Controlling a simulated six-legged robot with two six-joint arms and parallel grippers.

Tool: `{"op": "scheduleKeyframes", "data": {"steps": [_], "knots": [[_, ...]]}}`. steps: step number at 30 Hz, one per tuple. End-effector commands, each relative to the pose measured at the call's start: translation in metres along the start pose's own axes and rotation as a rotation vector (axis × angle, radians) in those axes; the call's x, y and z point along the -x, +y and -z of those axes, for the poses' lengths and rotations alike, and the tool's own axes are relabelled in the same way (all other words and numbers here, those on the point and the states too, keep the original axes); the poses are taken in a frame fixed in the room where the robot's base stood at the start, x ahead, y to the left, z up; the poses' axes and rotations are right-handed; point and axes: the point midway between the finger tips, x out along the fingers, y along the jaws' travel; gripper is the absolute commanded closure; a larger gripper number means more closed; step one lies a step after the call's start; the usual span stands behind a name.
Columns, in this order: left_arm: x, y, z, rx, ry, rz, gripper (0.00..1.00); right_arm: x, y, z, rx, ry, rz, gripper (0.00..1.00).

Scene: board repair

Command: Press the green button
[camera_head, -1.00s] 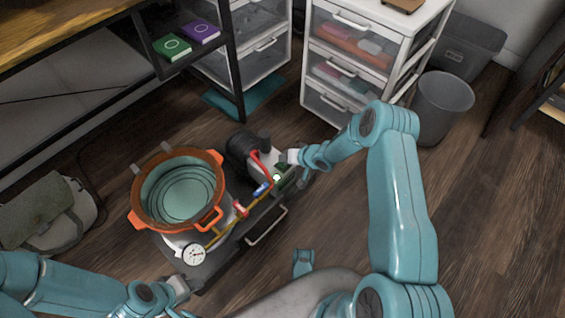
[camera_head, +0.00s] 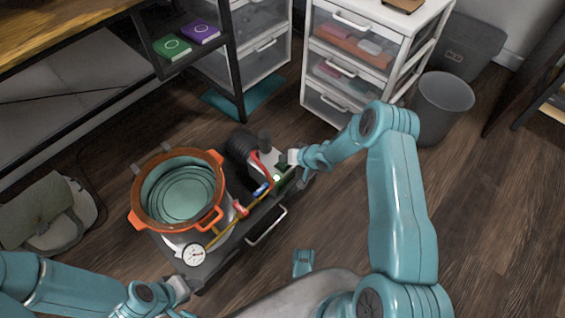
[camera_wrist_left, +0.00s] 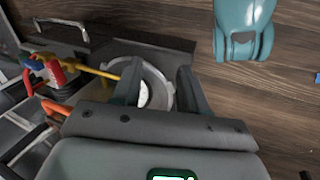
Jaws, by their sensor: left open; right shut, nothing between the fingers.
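A small green part (camera_head: 284,170) sits at the far right end of the dark wheeled cart (camera_head: 215,262), with a bright, pale spot beside it. I cannot tell clearly which bit is the button. My right gripper (camera_head: 293,158) is shut and empty, its white tip right by the green part; whether it touches is too small to tell. My left gripper (camera_head: 180,288) is open at the cart's near edge. In the left wrist view its fingers (camera_wrist_left: 160,85) stand apart in front of the round gauge, with nothing held.
An orange-rimmed pot (camera_head: 178,192) stands on the cart, with a white gauge (camera_head: 193,254), a yellow pipe and a red hose (camera_head: 262,168) nearby. A drawer unit (camera_head: 345,65) and a grey bin (camera_head: 441,105) stand behind. Wooden floor is clear to the right.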

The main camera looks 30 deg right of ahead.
Motion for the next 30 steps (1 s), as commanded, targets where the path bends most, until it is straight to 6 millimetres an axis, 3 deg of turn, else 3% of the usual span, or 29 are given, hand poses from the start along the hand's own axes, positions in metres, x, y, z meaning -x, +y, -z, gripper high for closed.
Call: {"op": "scheduleKeyframes", "data": {"steps": [30], "knots": [[-0.009,-0.003,0.0,0.0,0.0,0.0,0.57,-0.006,0.004,-0.004,0.0,-0.001,0.0,1.0]]}}
